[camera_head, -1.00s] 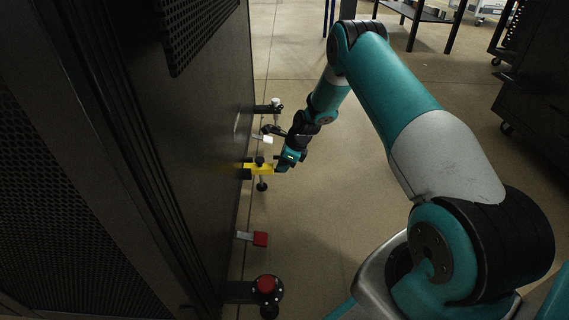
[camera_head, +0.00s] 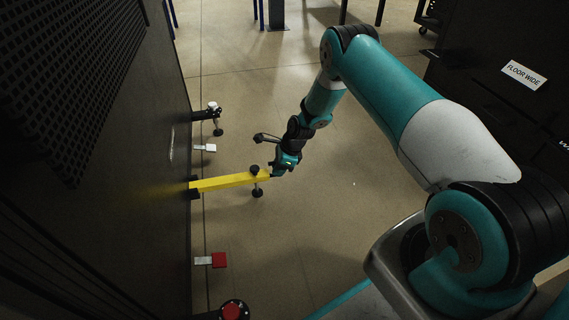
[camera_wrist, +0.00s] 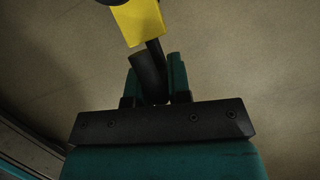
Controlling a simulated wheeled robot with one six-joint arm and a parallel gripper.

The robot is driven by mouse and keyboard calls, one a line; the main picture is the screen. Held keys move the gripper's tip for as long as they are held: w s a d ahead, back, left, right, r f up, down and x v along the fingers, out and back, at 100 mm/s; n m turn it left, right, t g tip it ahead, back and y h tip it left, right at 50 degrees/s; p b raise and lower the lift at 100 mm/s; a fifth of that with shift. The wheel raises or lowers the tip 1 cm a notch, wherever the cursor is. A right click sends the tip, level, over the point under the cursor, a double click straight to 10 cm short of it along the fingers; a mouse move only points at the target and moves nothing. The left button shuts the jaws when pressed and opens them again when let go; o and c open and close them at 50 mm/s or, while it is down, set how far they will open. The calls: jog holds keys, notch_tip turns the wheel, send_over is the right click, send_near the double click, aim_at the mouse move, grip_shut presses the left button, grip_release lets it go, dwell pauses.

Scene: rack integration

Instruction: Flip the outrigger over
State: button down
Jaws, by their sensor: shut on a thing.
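The outrigger is a yellow bar (camera_head: 228,182) sticking out from the low side of the dark cabinet at the left. It has a black knob on top and a black foot below near its outer end. My gripper (camera_head: 276,167) is at that outer end, low over the floor. In the wrist view my gripper (camera_wrist: 158,85) is shut on a dark cylindrical part attached to the yellow end (camera_wrist: 139,22). The rest of the bar is outside the wrist view.
The dark cabinet (camera_head: 120,190) fills the left side. A red tab (camera_head: 219,259), a white tab (camera_head: 210,148), a red-capped foot (camera_head: 233,311) and a white-capped foot (camera_head: 213,107) stick out along its base. A dark unit stands at right. The middle floor is clear.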

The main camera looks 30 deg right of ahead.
jog(key=shift+d, duration=0.35)
jog(key=c, duration=1.1)
grip_release()
jog(key=shift+d, duration=0.1)
jog(key=p+v, duration=0.9)
jog(key=v, duration=0.8)
jog(key=shift+r, duration=0.25)
